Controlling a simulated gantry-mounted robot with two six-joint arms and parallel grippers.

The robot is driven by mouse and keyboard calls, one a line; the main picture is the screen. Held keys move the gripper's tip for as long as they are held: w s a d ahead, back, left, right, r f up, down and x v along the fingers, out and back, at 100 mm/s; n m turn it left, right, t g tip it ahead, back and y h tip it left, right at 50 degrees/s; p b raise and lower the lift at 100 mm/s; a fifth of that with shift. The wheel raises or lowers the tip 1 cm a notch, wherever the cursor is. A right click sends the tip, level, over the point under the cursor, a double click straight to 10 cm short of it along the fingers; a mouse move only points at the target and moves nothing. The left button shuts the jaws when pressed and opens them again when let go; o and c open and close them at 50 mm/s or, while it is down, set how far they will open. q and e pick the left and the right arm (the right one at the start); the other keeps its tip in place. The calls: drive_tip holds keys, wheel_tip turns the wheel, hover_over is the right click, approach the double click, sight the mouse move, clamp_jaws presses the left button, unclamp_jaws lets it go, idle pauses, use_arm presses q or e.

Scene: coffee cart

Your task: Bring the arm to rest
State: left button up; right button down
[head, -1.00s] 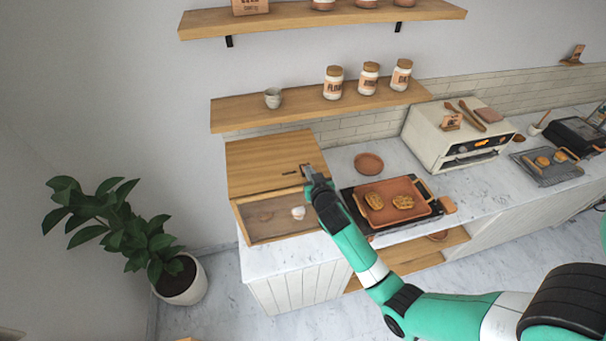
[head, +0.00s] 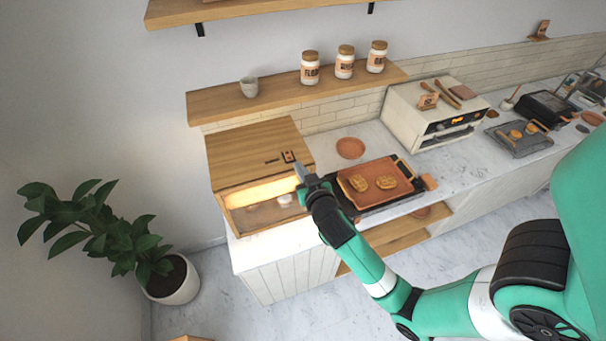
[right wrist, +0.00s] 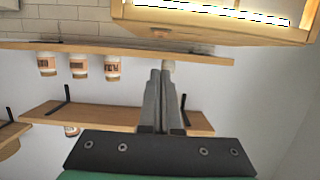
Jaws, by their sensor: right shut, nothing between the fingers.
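My right gripper (head: 303,176) is shut and empty. In the head view it is in front of the right front edge of the wooden display case (head: 245,155), whose inside is lit; I cannot tell whether they touch. A small switch plate (head: 288,156) sits on top of the case. In the right wrist view the closed fingers (right wrist: 158,92) point up the picture toward the wall shelves, and the lit case (right wrist: 225,22) shows at the top. My left gripper is not in view.
A terracotta tray with pastries (head: 345,176) sits on a dark warmer right of the gripper. A round terracotta plate (head: 350,148), a toaster oven (head: 405,118) and a shelf with jars (head: 225,105) are behind. A potted plant (head: 175,285) stands at left.

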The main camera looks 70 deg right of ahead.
drive_tip(key=shift+v, duration=1.2)
drive_tip(key=shift+f, duration=0.1)
drive_tip(key=w+a+r+t+y+p, duration=0.1)
drive_tip(key=w+a+r+t, duration=0.25)
drive_tip(key=r, duration=0.55)
drive_tip(key=w+a+r+n+t, duration=0.1)
drive_tip(key=w+a+r+t, duration=0.3)
drive_tip(key=r, duration=0.6)
drive_tip(key=w+a+r+t+y+p, duration=0.1)
drive_tip(key=w+a+r+t, duration=0.1)
drive_tip(key=w+a+r, duration=0.5)
drive_tip(key=s+a+r+n+t+y, duration=0.3)
drive_tip(key=a+r+y, duration=0.1)
drive_tip(key=r, duration=0.4)
drive_tip(key=s+a+r+n+t+y, duration=0.2)
drive_tip(key=s+a+r+n+y, duration=0.1)
drive_tip(key=r, duration=0.6)
drive_tip(key=s+a+r+n+t+y+p, duration=0.1)
drive_tip(key=s+a+r+n+t+y, duration=0.2)
drive_tip(key=a+r, duration=0.3)
wheel_tip(320, 180, up, 3)
drive_tip(key=shift+s+r+n+t+y, duration=0.2)
drive_tip(key=shift+n+t+y, duration=0.25)
drive_tip(key=shift+y, duration=0.35)
